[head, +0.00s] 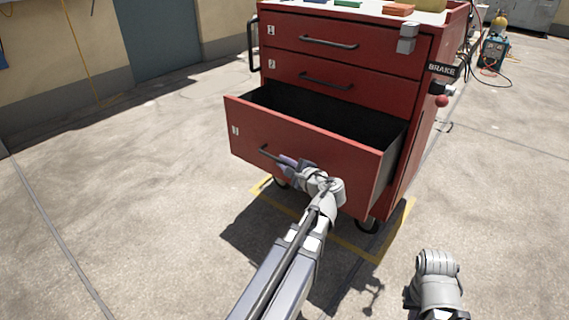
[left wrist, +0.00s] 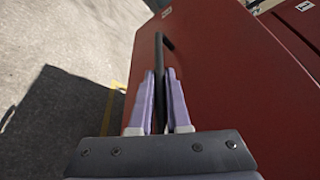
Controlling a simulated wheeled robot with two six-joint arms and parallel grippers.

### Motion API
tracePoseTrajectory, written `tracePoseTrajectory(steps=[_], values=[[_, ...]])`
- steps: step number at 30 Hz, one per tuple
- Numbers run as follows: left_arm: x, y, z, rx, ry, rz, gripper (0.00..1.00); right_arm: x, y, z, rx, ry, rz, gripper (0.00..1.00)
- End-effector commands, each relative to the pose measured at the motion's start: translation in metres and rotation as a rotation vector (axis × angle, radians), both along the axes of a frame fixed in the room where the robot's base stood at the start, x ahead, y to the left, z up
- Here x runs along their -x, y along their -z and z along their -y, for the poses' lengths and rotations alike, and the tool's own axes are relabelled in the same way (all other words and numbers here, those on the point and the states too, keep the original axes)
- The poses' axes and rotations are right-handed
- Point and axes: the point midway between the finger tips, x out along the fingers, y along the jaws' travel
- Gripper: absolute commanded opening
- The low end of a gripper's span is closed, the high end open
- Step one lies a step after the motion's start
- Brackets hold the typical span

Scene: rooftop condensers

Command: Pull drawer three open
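Drawer three (head: 310,148), the lowest and deepest drawer of the red tool cabinet, stands well out from the body. Its dark, empty-looking inside (head: 330,113) shows from above. Its black bar handle (head: 268,153) runs across the front. My left gripper (head: 288,163) is at this handle. In the left wrist view, the handle (left wrist: 159,55) runs between the two purple fingers (left wrist: 160,90), which are closed in around it. Part of the handle is hidden behind my gripper. My right arm shows at the lower right, but its fingers are out of the picture.
Drawers one (head: 330,45) and two (head: 325,81) are closed above. A BRAKE sign (head: 443,70) and red knob (head: 442,101) are on the cabinet's right side. The cabinet stands on casters (head: 367,226) over yellow floor lines (head: 395,235). The concrete at left is clear.

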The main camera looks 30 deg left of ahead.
Motion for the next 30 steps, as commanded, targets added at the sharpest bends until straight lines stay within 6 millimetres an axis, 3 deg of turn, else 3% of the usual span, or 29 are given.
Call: tracePoseTrajectory(steps=[1, 8, 17, 30], values=[[-0.001, 0.0, 0.001, 0.002, 0.002, 0.0, 0.19, 0.0, 0.0, 0.0, 0.0, 0.0, 0.0, 0.0], [0.0, 0.0, 0.0, 0.001, 0.001, 0.0, 0.45, 0.0, 0.0, 0.0, 0.0, 0.0, 0.0, 0.0], [0.001, -0.001, 0.004, 0.0, 0.002, -0.001, 0.45, 0.0, -0.001, 0.0, 0.0, 0.0, 0.0, 0.0], [0.026, -0.015, 0.061, 0.0, 0.004, 0.0, 0.45, 0.0, -0.015, 0.0, 0.0, 0.0, 0.0, 0.0]])
